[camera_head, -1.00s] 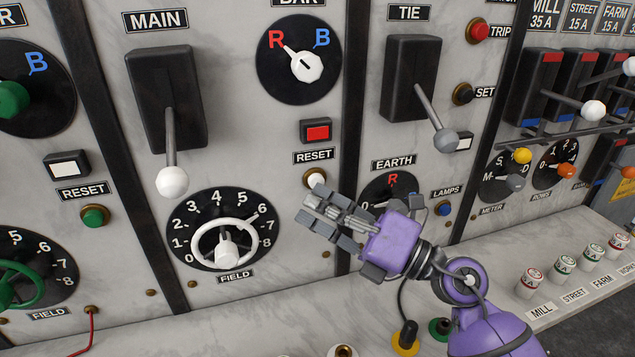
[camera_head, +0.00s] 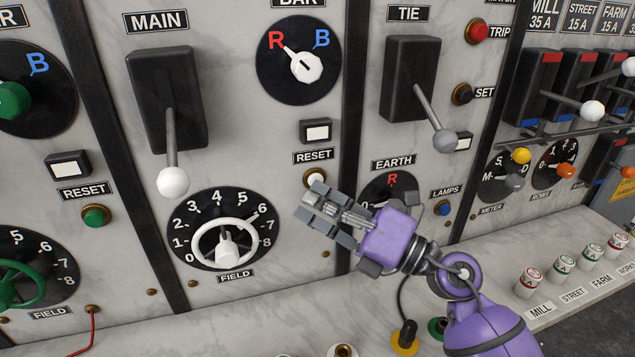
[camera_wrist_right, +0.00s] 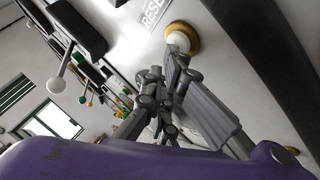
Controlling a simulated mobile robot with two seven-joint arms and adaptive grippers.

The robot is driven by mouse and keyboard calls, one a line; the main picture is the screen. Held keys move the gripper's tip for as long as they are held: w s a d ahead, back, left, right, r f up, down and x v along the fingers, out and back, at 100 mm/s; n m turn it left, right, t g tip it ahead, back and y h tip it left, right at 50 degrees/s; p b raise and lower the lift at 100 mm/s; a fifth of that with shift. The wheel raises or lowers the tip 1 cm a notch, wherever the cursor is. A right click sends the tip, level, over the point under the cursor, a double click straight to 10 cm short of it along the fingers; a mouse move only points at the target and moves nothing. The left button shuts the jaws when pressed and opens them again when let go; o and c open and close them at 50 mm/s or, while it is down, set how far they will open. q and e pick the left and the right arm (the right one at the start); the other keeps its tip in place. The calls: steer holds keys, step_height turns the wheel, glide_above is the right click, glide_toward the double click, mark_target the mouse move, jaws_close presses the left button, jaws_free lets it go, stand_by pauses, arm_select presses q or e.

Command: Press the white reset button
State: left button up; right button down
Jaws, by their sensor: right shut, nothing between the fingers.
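The white reset button (camera_head: 316,179) sits in a brass ring under the RESET label (camera_head: 313,156) in the head view. Its lower part is hidden behind my right gripper (camera_head: 312,205). That gripper is shut and empty, with its fingertips at the button's lower edge. In the right wrist view the white button (camera_wrist_right: 178,41) shows in its brass ring just beyond the fingertips (camera_wrist_right: 175,65). I cannot tell for sure whether they touch. Above the label, the square indicator (camera_head: 317,131) is white. My left gripper is not in view.
The white FIELD handwheel (camera_head: 225,245) is left of my right gripper, and the EARTH dial (camera_head: 385,190) is partly hidden behind it. A green reset button (camera_head: 96,215) is on the left panel.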

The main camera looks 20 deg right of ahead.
steer(key=shift+s+r, duration=0.1)
steer(key=shift+s, duration=0.05)
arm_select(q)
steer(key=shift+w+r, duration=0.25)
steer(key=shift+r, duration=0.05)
arm_select(e)
steer(key=shift+s, duration=0.8)
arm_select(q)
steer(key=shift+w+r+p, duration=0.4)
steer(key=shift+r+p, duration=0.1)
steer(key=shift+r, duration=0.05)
arm_select(e)
steer(key=s, duration=0.5)
steer(key=shift+d, duration=0.15)
